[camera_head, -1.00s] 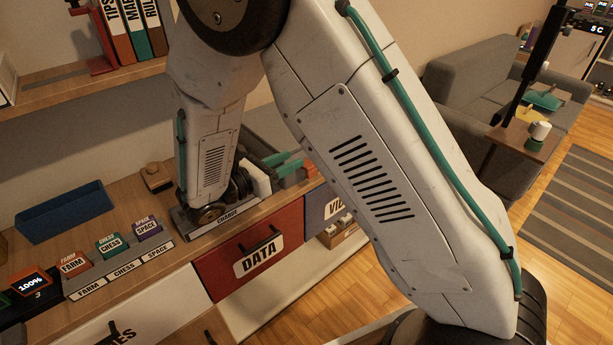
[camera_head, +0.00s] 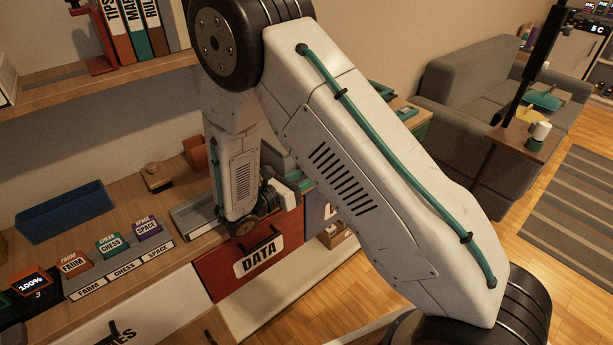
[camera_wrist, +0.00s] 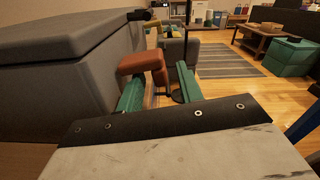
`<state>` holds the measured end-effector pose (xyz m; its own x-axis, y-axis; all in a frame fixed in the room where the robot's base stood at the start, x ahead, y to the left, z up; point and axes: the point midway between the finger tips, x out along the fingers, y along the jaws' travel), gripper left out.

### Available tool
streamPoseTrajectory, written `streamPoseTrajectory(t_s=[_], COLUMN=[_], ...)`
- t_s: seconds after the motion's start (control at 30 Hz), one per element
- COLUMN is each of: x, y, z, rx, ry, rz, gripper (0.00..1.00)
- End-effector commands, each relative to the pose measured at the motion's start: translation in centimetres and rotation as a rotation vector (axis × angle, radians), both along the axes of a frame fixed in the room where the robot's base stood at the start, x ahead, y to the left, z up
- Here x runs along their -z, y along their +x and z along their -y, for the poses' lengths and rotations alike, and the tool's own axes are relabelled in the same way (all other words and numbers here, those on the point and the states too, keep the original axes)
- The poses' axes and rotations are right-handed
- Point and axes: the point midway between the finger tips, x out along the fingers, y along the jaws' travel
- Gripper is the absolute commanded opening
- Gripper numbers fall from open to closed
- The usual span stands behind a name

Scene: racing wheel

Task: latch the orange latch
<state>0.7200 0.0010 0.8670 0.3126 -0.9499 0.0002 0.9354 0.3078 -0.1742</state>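The orange latch (camera_wrist: 146,64) shows in the wrist view as a brownish-orange block beside the end of a grey case (camera_wrist: 75,75). My gripper (camera_wrist: 158,82) has two teal fingers spread apart, with a clear gap between them. The latch stands at the left finger and covers its tip; I cannot tell whether they touch. The right finger is apart from the latch, to its right. In the head view my gripper (camera_head: 300,182) is low over the right part of the desk, partly hidden by my arm. The latch is not seen there.
A charging tray (camera_head: 188,218) lies left of my wrist on the desk, above the red DATA drawer (camera_head: 225,275). An orange pot (camera_head: 195,152), a wooden stamp-like block (camera_head: 156,177) and a blue bin (camera_head: 62,215) stand further left. Open floor lies to the right.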

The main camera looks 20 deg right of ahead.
Motion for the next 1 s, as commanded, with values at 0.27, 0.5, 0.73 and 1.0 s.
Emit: streamPoseTrajectory(t_s=[0.27,0.5,0.73,1.0], x=[-0.01,-0.02,-0.04,-0.39], y=[0.22,0.22,0.21,0.12], z=[0.63,0.59,0.56,0.56], rx=[-0.001,-0.001,-0.001,-0.002], ry=[0.0,0.0,-0.001,-0.025], rz=[0.001,0.0,-0.004,-0.077], gripper=[0.36,0.0,0.0,0.0])
